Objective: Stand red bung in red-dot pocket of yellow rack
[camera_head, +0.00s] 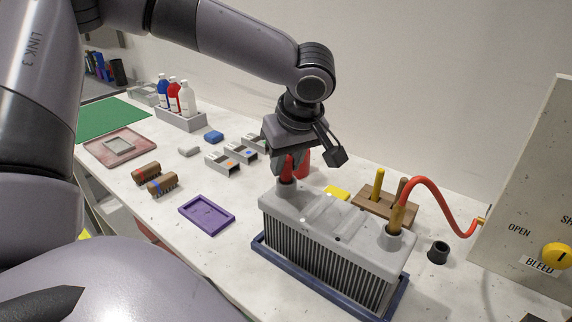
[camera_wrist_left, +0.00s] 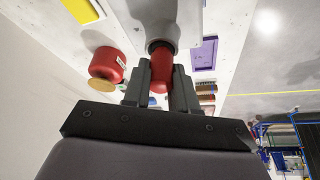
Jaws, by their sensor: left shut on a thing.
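My left gripper (camera_head: 288,172) points down over the left neck of a grey finned tank (camera_head: 325,222) and is shut on the red bung (camera_head: 286,170). In the left wrist view the red bung (camera_wrist_left: 158,75) sits between the fingertips (camera_wrist_left: 160,85), with its far end at the grey neck. I cannot tell how deep it sits. A flat yellow piece (camera_head: 337,192) lies behind the tank, partly hidden; it also shows in the left wrist view (camera_wrist_left: 82,10). I cannot tell whether it is the yellow rack, and I see no red dot. My right gripper is not in view.
A red container (camera_wrist_left: 106,66) stands close beside the gripper. A wooden block with pegs (camera_head: 385,205), a red hose (camera_head: 440,190) and a black cup (camera_head: 438,252) are right. A purple tray (camera_head: 206,215) and grey dotted blocks (camera_head: 222,163) are left.

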